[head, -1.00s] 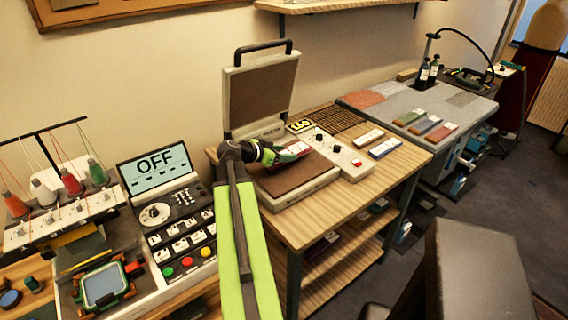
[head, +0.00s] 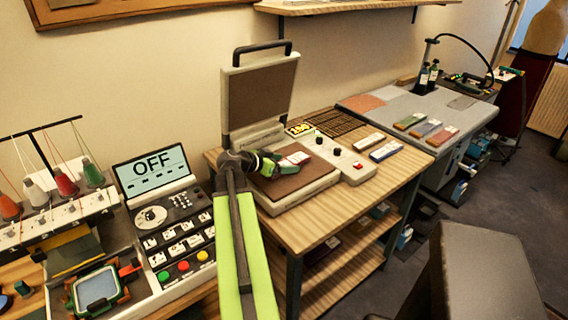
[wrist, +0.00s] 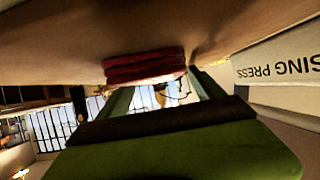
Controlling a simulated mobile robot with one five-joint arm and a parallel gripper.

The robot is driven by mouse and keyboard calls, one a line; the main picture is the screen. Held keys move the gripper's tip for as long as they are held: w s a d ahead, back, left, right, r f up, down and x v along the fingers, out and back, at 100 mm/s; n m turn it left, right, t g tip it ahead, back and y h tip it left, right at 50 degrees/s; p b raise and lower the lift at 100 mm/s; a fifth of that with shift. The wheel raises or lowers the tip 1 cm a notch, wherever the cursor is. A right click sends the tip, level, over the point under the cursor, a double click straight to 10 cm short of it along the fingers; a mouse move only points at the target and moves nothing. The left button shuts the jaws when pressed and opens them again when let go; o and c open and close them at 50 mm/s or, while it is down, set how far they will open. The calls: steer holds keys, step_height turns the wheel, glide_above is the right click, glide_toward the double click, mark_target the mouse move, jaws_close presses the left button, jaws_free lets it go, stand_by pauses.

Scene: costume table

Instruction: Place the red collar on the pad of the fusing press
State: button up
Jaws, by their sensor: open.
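The fusing press stands open, its lid (head: 262,95) raised. Its brown pad (head: 283,186) lies flat and also fills the top of the wrist view (wrist: 50,38). The red collar (head: 297,158), with a pale patch on top, is at the back part of the pad. In the wrist view the collar (wrist: 145,68) appears against the pad. My gripper (head: 280,163) is low over the pad, at the collar's near left side. It is open, with green fingers on either side of the collar. Whether the fingers touch it is hard to tell.
The press's control box (head: 342,158) is right of the pad. Several labelled blocks lie on the wooden table (head: 330,205) further right. A control panel showing OFF (head: 153,172) and an embroidery machine (head: 60,225) stand at left. A dark block (head: 478,275) stands in front.

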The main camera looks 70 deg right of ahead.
steer(key=shift+w+a+r+p, duration=0.1)
steer(key=shift+a+r+p, duration=0.1)
steer(key=shift+r+p, duration=0.15)
steer(key=p+v, duration=0.4)
steer(key=v, duration=0.6)
steer(key=shift+w+a+r+p, duration=0.15)
steer(key=shift+a+p, duration=0.15)
steer(key=shift+w+a, duration=0.25)
steer(key=shift+a, duration=0.15)
